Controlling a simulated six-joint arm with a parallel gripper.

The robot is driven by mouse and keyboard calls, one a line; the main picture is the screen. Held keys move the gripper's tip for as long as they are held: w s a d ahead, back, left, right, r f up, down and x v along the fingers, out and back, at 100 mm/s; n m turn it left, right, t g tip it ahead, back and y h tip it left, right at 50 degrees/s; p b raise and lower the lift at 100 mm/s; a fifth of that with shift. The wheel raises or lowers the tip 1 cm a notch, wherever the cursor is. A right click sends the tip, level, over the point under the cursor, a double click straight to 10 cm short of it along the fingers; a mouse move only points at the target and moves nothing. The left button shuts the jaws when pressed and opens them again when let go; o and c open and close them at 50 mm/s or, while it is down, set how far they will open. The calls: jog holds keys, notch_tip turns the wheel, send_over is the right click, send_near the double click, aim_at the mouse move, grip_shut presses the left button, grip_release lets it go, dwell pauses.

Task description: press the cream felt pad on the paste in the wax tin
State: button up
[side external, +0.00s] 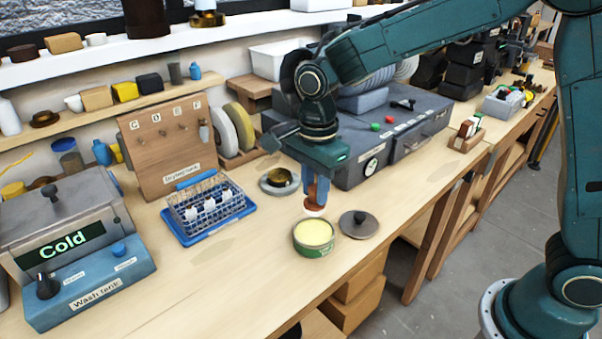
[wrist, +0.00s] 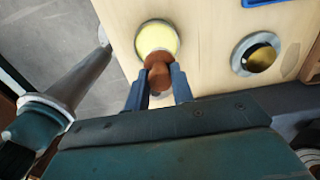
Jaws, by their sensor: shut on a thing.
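The wax tin (side external: 315,249) is a round green tin, open, with pale yellow paste (side external: 314,233) inside; it also shows in the wrist view (wrist: 144,32). My gripper (side external: 316,187) is shut on a reddish-brown handle (wrist: 157,72) between its two blue-grey fingers. The cream felt pad (side external: 314,211) is at the handle's lower end, pointing down. In the side view it hangs just above the far part of the tin and looks apart from the paste.
A grey lid with a dark knob (side external: 360,223) lies right of the tin. A grey dish holding a brass piece (side external: 282,179) sits behind it. A blue tray with a wire rack (side external: 207,215) stands left, and a grey case (side external: 374,160) behind. The bench in front is clear.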

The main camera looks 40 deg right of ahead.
aim_at(315, 211)
jog(key=shift+s+a+r, duration=0.1)
jog(key=shift+s+a, duration=0.15)
jog(key=shift+s, duration=0.1)
jog(key=shift+f, duration=2.45)
jog(key=shift+f, duration=0.55)
jog(key=shift+r, duration=0.1)
jog(key=shift+r, duration=3.4)
jog(key=shift+w+d, duration=0.1)
jog(key=shift+w, duration=0.05)
